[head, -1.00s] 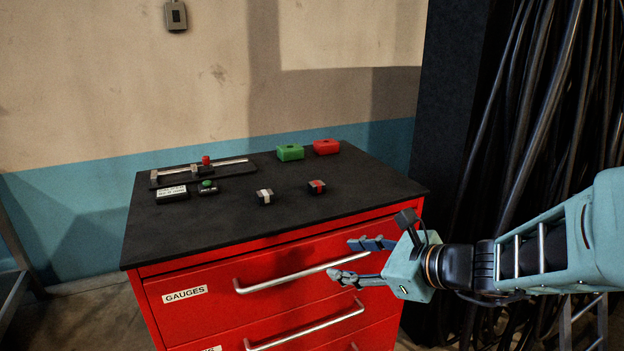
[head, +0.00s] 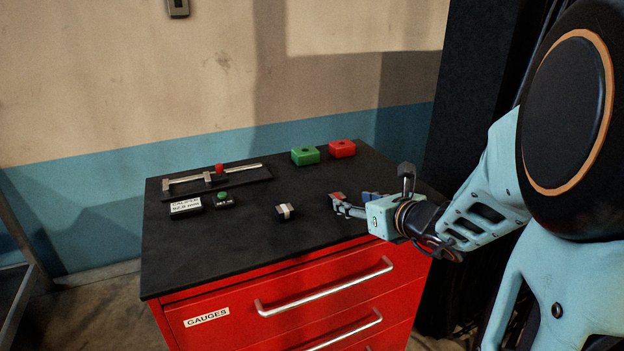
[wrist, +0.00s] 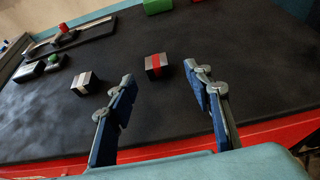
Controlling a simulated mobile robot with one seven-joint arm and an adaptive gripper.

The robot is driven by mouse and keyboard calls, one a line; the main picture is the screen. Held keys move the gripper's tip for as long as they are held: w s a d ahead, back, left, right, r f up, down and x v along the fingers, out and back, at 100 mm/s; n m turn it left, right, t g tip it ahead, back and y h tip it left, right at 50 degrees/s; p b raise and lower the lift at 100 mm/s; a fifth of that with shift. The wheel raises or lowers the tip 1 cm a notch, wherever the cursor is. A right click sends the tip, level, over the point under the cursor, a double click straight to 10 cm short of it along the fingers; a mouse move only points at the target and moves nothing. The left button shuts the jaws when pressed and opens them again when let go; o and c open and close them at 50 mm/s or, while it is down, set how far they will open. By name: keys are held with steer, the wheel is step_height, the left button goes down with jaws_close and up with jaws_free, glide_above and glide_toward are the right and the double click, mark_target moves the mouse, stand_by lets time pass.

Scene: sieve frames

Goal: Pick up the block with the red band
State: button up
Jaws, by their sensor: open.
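The block with the red band (wrist: 157,66) is a small dark block on the black cabinet top. In the wrist view it sits ahead of my gripper (wrist: 163,88), between the lines of the two spread fingers and just beyond their tips. In the head view my gripper (head: 350,203) reaches in low from the right, and its fingers partly hide the red-banded block (head: 337,196). My gripper is open and empty. A similar block with a white band (head: 285,211) lies to the left; it also shows in the wrist view (wrist: 85,83), left of the left finger.
A green box (head: 305,156) and a red box (head: 342,149) stand at the back edge. A caliper on a dark tray (head: 240,180), a label display (head: 186,207) and a green-button box (head: 224,200) are at the left. The red drawer cabinet (head: 240,315) has protruding handles.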

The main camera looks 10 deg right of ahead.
mark_target(340, 198)
steer(key=shift+a+x, duration=0.1)
steer(key=shift+x, duration=1.55)
steer(key=shift+a+x, duration=0.15)
steer(key=shift+x, duration=1.5)
steer(key=shift+s, duration=0.1)
jaws_close()
